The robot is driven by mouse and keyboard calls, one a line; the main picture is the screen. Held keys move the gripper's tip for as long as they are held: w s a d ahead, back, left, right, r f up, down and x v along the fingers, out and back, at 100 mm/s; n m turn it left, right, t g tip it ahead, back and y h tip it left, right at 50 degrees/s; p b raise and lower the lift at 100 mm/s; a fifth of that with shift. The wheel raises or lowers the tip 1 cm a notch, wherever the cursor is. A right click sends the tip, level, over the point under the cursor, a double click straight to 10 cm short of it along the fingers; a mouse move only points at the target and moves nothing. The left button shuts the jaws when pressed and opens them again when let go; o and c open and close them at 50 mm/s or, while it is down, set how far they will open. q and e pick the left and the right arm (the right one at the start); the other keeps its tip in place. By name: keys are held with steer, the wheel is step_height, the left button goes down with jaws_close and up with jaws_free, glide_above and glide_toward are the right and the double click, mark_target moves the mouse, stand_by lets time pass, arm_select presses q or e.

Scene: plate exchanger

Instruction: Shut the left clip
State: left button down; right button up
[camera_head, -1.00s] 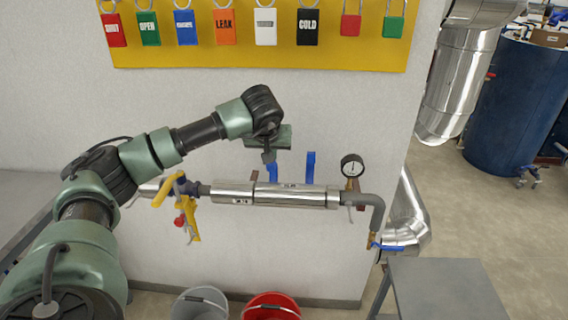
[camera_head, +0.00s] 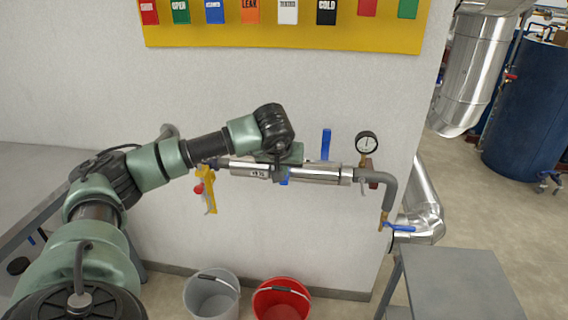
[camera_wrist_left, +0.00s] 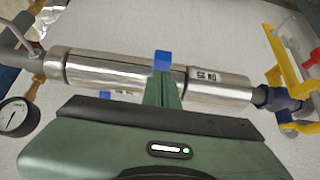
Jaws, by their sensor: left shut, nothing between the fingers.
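The silver jacketed pipe (camera_head: 325,173) runs level along the wall. The blue left clip (camera_head: 284,177) is mostly hidden behind my left gripper (camera_head: 279,178) in the head view. In the left wrist view a blue end of the left clip (camera_wrist_left: 162,59) shows just beyond the tips of my left gripper (camera_wrist_left: 163,80). The gripper is shut and empty, over the pipe; whether it touches the clip I cannot tell. The blue right clip (camera_head: 326,144) stands upright; a bit of it shows in the left wrist view (camera_wrist_left: 105,95). My right gripper is not in view.
A pressure gauge (camera_head: 367,143) and a blue-handled valve (camera_head: 399,227) are at the pipe's right end. A grey bucket (camera_head: 212,298) and a red bucket (camera_head: 282,300) stand below. A grey table (camera_head: 455,285) is at right.

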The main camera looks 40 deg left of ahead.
arm_select(q)
steer(key=shift+t+y, duration=0.3)
steer(key=shift+t, duration=0.3)
steer(key=shift+s+d+f+b, duration=0.25)
steer(key=shift+s+f+b, duration=0.05)
steer(key=shift+f+b, duration=0.6)
steer(key=shift+s+d+f+b, duration=0.2)
steer(key=shift+s+f+b, duration=0.1)
steer(key=shift+f+b, duration=0.55)
steer(key=shift+s+d+f+b, duration=0.3)
steer(key=shift+f+b, duration=0.35)
steer(key=shift+b, duration=0.45)
step_height(320, 180, up, 4)
steer(key=p, duration=0.4)
steer(key=s+d+f+b, duration=0.3)
steer(key=s+d+b, duration=0.1)
steer(key=s, duration=0.4)
steer(key=shift+d+f, duration=0.35)
